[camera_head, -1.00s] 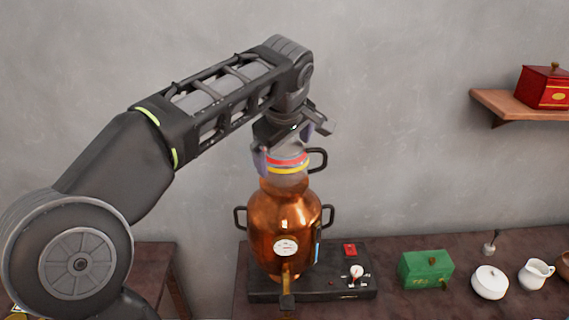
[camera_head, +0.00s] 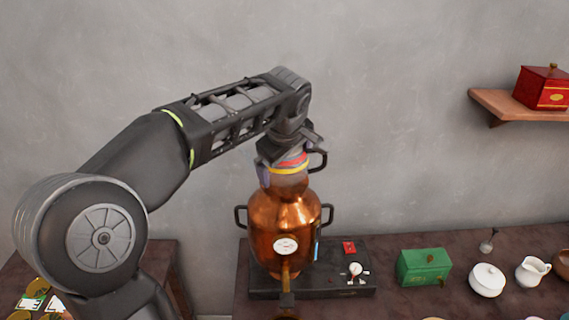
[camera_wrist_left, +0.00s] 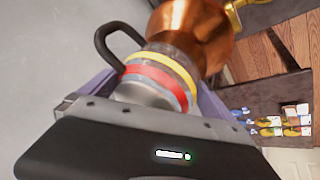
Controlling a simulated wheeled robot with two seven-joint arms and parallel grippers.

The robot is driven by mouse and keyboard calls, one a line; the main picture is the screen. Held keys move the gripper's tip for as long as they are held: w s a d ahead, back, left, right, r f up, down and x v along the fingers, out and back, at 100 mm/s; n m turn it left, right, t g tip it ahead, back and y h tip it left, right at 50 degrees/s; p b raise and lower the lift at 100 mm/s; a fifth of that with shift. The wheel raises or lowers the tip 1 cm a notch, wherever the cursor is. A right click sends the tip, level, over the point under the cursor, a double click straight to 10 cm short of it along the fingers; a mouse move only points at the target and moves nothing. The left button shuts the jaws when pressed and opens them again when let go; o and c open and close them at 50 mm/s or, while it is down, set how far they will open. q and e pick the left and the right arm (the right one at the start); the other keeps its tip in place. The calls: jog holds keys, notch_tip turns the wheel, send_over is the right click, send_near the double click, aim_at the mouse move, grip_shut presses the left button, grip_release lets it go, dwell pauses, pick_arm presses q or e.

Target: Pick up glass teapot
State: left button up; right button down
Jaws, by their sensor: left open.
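The glass teapot (camera_head: 290,170), with red and yellow bands and a black handle at its right, sits on top of the copper samovar (camera_head: 283,220). My left gripper (camera_head: 285,164) comes down over it from above, open. In the left wrist view the teapot (camera_wrist_left: 155,82) lies between the two purple-grey fingers, with its black handle at the upper left. I cannot tell whether either finger touches it. The gripper body hides the teapot's top. My right gripper is not in view.
The samovar stands on a black base (camera_head: 355,285) on a dark table. To the right are a green box (camera_head: 424,267), a white lidded pot (camera_head: 487,280) and a white jug (camera_head: 532,270). A red box (camera_head: 543,88) sits on a wall shelf (camera_head: 515,108).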

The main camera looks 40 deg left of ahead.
pick_arm(q)
jog(key=shift+c, duration=0.4)
jog(key=c, duration=1.5)
jog(key=shift+o, duration=0.2)
jog(key=shift+r, duration=0.1)
notch_tip(320, 180, up, 10)
jog(key=shift+f, duration=0.1)
